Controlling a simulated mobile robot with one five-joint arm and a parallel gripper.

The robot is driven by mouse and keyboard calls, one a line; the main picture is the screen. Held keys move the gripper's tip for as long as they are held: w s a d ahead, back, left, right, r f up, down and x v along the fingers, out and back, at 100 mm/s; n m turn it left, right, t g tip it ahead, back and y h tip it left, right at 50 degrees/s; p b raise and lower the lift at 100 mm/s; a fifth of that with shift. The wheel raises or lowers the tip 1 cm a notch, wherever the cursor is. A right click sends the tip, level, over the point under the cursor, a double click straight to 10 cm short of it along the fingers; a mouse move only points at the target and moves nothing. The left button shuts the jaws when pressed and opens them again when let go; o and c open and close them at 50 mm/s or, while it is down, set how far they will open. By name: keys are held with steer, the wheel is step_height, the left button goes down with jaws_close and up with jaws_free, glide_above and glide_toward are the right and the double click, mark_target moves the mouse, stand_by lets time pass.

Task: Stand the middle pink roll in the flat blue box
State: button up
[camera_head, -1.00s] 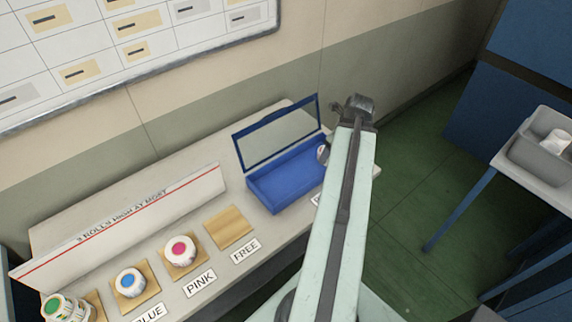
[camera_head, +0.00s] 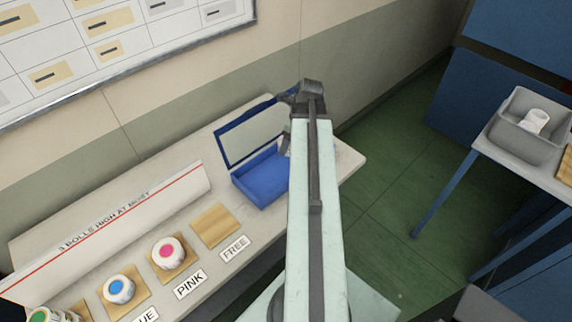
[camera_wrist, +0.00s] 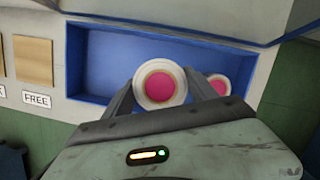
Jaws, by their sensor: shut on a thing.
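In the wrist view, my gripper (camera_wrist: 160,80) is shut on a white roll with a pink core (camera_wrist: 160,88), seen end-on above the blue box. A second pink roll (camera_wrist: 219,88) shows lower down at the box's front right corner and looks to be inside it. The flat blue box (camera_head: 258,188) lies on the bench with its windowed lid (camera_head: 252,135) raised. In the head view my arm hides the box's right end, the fingertips and the held roll. Another pink roll (camera_head: 168,251) stands on the square pad by the PINK label.
An empty wooden pad (camera_head: 217,226) lies by the FREE label (camera_head: 234,248). A blue roll (camera_head: 119,288) and a green one (camera_head: 42,316) stand further left. A low sign board (camera_head: 120,230) runs behind them. A grey bin (camera_head: 525,145) with white rolls stands on a side table.

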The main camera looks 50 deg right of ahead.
mark_target(286, 163)
step_height(286, 163, down, 9)
steer(key=b, duration=0.7)
steer(key=shift+r, duration=0.4)
steer(key=shift+f, duration=0.1)
steer(key=o, duration=1.6)
steer(key=shift+o, duration=0.2)
steer(key=p+v, duration=1.2)
steer(key=shift+r, duration=0.2)
steer(key=shift+f, duration=0.1)
